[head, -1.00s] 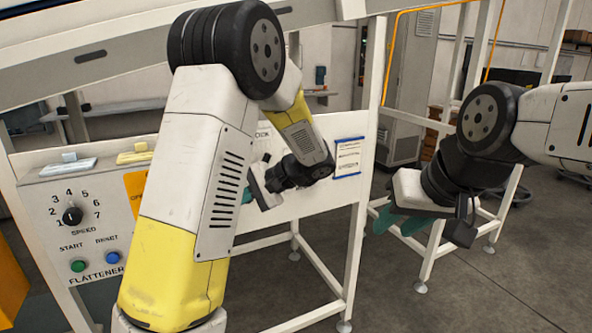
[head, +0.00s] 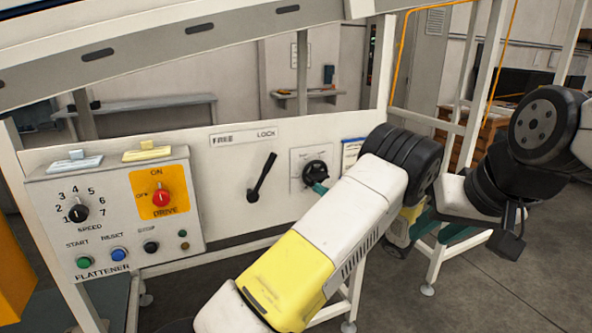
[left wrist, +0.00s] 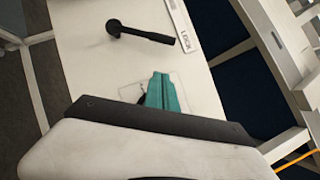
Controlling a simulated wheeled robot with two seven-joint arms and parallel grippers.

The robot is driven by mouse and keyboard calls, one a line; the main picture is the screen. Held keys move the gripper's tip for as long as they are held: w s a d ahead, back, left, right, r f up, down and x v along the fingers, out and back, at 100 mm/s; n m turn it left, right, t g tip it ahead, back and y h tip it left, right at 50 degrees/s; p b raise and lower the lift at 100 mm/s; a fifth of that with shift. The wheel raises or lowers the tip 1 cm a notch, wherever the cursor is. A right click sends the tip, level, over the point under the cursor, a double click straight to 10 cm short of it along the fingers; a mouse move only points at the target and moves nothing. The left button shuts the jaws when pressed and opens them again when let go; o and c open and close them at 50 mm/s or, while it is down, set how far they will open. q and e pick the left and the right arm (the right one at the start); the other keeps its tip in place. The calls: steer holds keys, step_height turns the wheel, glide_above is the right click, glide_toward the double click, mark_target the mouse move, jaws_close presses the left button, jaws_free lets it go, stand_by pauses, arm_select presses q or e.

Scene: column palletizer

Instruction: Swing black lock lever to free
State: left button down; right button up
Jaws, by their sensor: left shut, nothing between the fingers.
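The black lock lever (head: 262,178) is on the white panel below the FREE/LOCK label (head: 243,137). Its handle tilts up and right, toward LOCK. In the left wrist view the lever (left wrist: 145,34) lies beyond my fingertips, its handle end near the LOCK word. My left gripper (head: 318,187) is shut and empty, right of the lever and apart from it; only its teal tip shows beside my forearm. Its teal fingers (left wrist: 162,92) are together in the left wrist view.
A black rotary knob (head: 314,171) on a square plate is just behind my left fingertip. The control box (head: 115,215) with a red drive switch (head: 160,198), speed dial (head: 77,212) and buttons stands left of the lever. The panel around the lever is clear.

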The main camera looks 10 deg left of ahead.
arm_select(q)
steer(key=shift+a, duration=0.1)
steer(key=shift+s+a+r+x, duration=0.2)
steer(key=shift+s+x, duration=0.2)
steer(key=shift+x, duration=1.7)
steer(key=shift+s+a+r+x, duration=0.1)
steer(key=shift+s+r+x, duration=0.25)
steer(key=shift+x, duration=1.8)
steer(key=shift+s+a+r+x, duration=0.1)
steer(key=shift+s+x, duration=0.35)
steer(key=shift+x, duration=1.65)
steer(key=shift+r, duration=0.1)
steer(key=shift+s+a+r+n+g+h, duration=0.5)
steer(key=shift+s+a+n+h, duration=0.6)
steer(key=shift+a+n, duration=0.65)
steer(key=shift+s+a+r+n+g+h, duration=0.35)
steer(key=shift+s+a+r+n+h, duration=0.4)
steer(key=shift+s+a+n, duration=0.8)
steer(key=shift+s+a+r+n+g+h, duration=0.45)
steer(key=shift+s+a+n+h, duration=0.6)
steer(key=shift+a+n, duration=0.95)
steer(key=shift+f, duration=0.1)
